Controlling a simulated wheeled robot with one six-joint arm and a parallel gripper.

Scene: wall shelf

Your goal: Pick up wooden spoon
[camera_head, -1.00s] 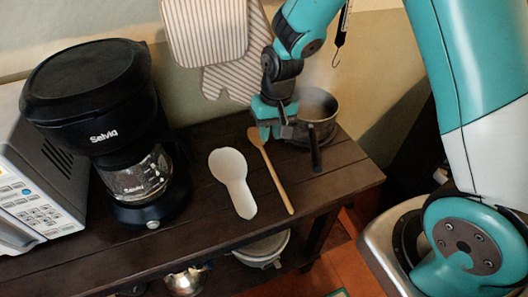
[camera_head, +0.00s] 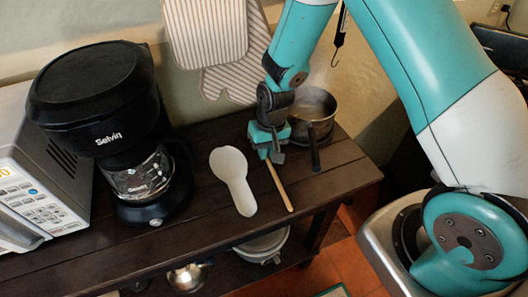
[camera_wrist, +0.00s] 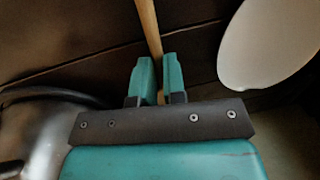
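The wooden spoon lies on the dark wooden shelf top (camera_head: 215,260). Its light handle (camera_head: 280,188) shows below my gripper (camera_head: 271,155), which hides the bowl end. In the wrist view the spoon's handle (camera_wrist: 149,25) runs up from between the two teal fingers of my gripper (camera_wrist: 157,62). The fingers are close together, one on each side of the handle, with only a gap about as wide as the handle. My gripper appears shut on the spoon. The spoon still lies at shelf height.
A white spoon-shaped rest (camera_head: 233,180) lies just left of the spoon and shows in the wrist view (camera_wrist: 268,42). A metal pot (camera_head: 313,108) with a dark handle (camera_head: 315,155) stands close on the right. A black coffee maker (camera_head: 100,100) and a microwave (camera_head: 35,185) stand left.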

